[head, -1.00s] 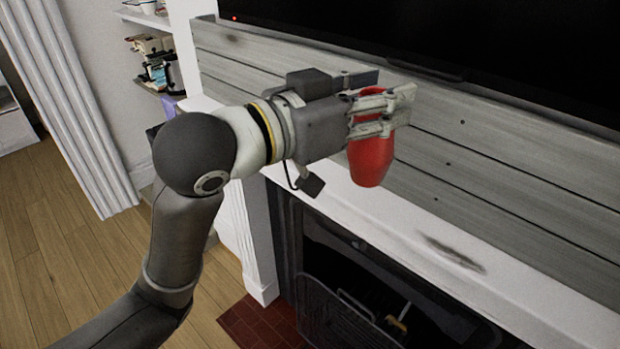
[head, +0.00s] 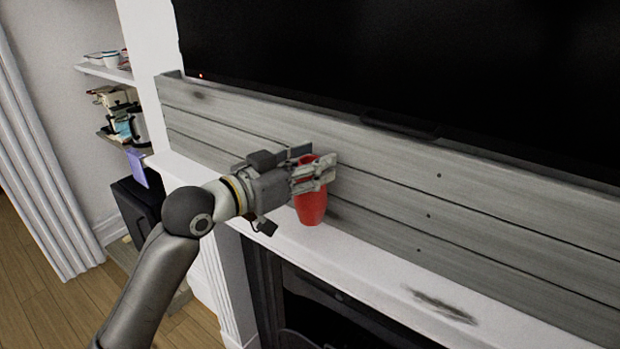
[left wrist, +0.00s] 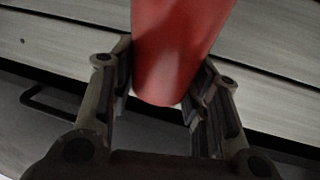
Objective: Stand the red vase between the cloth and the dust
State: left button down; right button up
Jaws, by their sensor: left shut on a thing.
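The red vase (head: 311,208) is upright over the white mantel shelf (head: 375,265), in front of grey boards. I cannot tell whether its base touches the shelf. My left gripper (head: 314,175) is shut on the vase from the left, and its fingers hide part of the vase's upper body. In the left wrist view the vase (left wrist: 180,45) sits between both fingers. The dust (head: 441,306) is a dark smudge on the shelf, right of the vase. A purple piece that looks like the cloth (head: 138,166) hangs at the shelf's left end. My right gripper is not in view.
The grey board wall (head: 400,205) rises behind the shelf, with a large black screen (head: 400,70) above. Side shelves (head: 108,70) with small items stand at the left. The shelf between vase and dust is clear. The dark fireplace (head: 315,315) opens below.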

aim_at(311, 207)
pick_arm(q)
jog(key=f, duration=0.1)
jog(key=w+f+p, duration=0.1)
jog(key=f, duration=0.1)
jog(key=shift+w+f, duration=0.3)
jog(key=shift+a+f+p, duration=0.1)
jog(key=shift+f+p, duration=0.25)
jog(key=shift+f, duration=0.15)
jog(key=shift+s, duration=0.1)
jog(key=shift+f, duration=0.1)
jog(key=shift+f, duration=0.15)
jog(key=c, duration=1.1)
grip_release()
jog(key=shift+o, duration=1.6)
